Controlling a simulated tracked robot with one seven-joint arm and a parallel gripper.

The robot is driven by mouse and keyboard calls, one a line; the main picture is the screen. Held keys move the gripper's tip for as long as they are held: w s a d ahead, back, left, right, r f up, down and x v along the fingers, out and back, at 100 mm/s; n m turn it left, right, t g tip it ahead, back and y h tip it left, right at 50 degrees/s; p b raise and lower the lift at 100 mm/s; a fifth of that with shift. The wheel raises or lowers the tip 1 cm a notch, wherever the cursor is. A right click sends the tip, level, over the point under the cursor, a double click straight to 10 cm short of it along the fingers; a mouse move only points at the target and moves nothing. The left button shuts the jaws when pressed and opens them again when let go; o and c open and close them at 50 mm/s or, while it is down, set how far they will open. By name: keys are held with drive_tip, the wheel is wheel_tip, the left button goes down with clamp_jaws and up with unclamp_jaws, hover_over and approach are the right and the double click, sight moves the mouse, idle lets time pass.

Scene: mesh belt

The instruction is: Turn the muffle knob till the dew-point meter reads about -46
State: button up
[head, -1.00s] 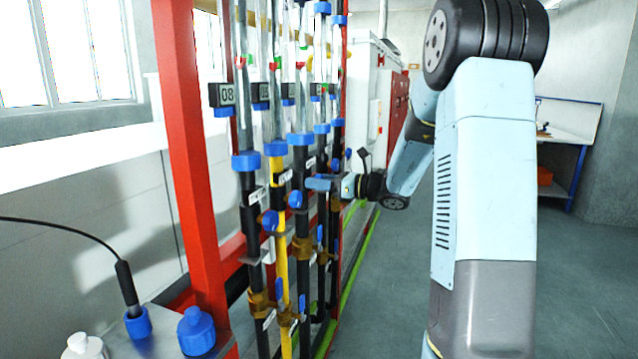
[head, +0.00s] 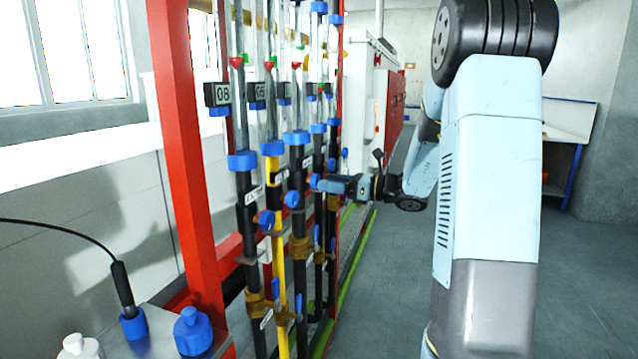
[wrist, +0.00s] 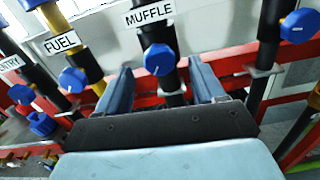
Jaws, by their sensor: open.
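The muffle knob (wrist: 160,60) is a blue round knob with a white mark, on a black pipe under the MUFFLE label (wrist: 148,13). In the wrist view my gripper (wrist: 161,75) is open, one finger on each side of the knob's pipe. The fingertips appear just below the knob; I cannot tell whether they touch it. In the head view my gripper (head: 326,184) points left at the pipe row, close to a blue knob (head: 314,181) that seems to be the muffle one. I cannot make out a dew-point meter or its reading.
The fuel knob (wrist: 73,80) on the yellow pipe is left of the muffle knob, and another blue knob (wrist: 299,26) is at right. A red post (head: 188,150) stands left of the pipes. Open floor (head: 385,290) lies right of the pipes.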

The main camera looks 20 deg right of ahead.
drive_tip(key=v, duration=0.8)
drive_tip(key=shift+s+d, duration=0.2)
drive_tip(key=shift+d, duration=0.1)
drive_tip(key=shift+a, duration=0.15)
drive_tip(key=s+a+n+g+h, duration=0.5)
drive_tip(key=s+a+n+g, duration=0.3)
drive_tip(key=s+a+n, duration=0.5)
drive_tip(key=s+d+r+n+t+h, duration=0.1)
drive_tip(key=s+n+t+h, duration=0.2)
drive_tip(key=s+n+h, duration=0.6)
drive_tip(key=shift+s+d+r+n+h, duration=0.3)
drive_tip(key=shift+s+n, duration=1.7)
drive_tip(key=shift+s, duration=1.35)
idle(1.2)
